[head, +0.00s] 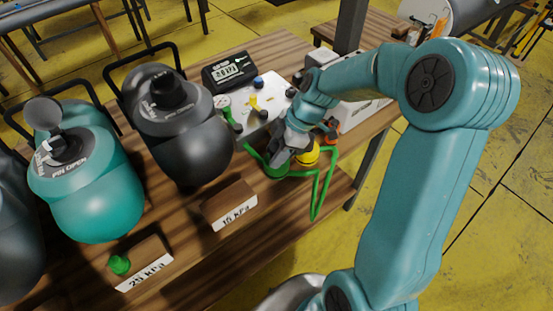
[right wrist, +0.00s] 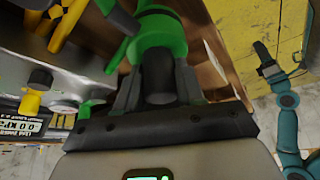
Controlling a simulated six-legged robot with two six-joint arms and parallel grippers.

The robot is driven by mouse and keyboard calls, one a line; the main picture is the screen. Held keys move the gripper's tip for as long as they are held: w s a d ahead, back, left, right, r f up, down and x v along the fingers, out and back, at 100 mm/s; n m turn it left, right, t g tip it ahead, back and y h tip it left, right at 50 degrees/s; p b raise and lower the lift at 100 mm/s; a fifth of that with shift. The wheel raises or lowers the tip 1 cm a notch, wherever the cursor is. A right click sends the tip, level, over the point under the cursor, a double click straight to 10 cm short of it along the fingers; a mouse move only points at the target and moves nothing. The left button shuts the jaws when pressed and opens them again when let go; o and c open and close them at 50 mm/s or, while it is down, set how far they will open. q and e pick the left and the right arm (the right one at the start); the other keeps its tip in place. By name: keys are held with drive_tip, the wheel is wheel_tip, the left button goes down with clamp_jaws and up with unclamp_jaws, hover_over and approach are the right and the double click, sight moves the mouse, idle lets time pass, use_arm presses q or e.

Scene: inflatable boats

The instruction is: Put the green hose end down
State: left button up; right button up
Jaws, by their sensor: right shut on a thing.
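My right gripper (head: 280,158) is shut on the green hose end (head: 277,170), above the wooden table beside the panel box. In the right wrist view, the fingers (right wrist: 157,92) close on its black part, with the green collar (right wrist: 158,32) just beyond. The green hose (head: 325,180) loops to the right and hangs past the table's edge. Whether the hose end touches the table is hard to tell. My left gripper is not in the head view. In the right wrist view, a small teal limb with a dark tip (right wrist: 268,65) shows over the floor; its jaws are too small to read.
Several pumps stand on the left, one teal (head: 95,205) and one dark (head: 190,145). A grey panel box (head: 262,110) with a gauge and knobs is behind the gripper.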

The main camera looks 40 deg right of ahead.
wheel_tip(320, 180, down, 3)
drive_tip(key=shift+f, duration=0.15)
drive_tip(key=shift+f, duration=0.1)
drive_tip(key=o, duration=1.1)
drive_tip(key=shift+r, duration=0.35)
drive_tip(key=v, duration=1.1)
drive_tip(key=shift+s+d+r, duration=0.15)
drive_tip(key=shift+d+r, duration=0.05)
drive_tip(key=shift+r, duration=0.1)
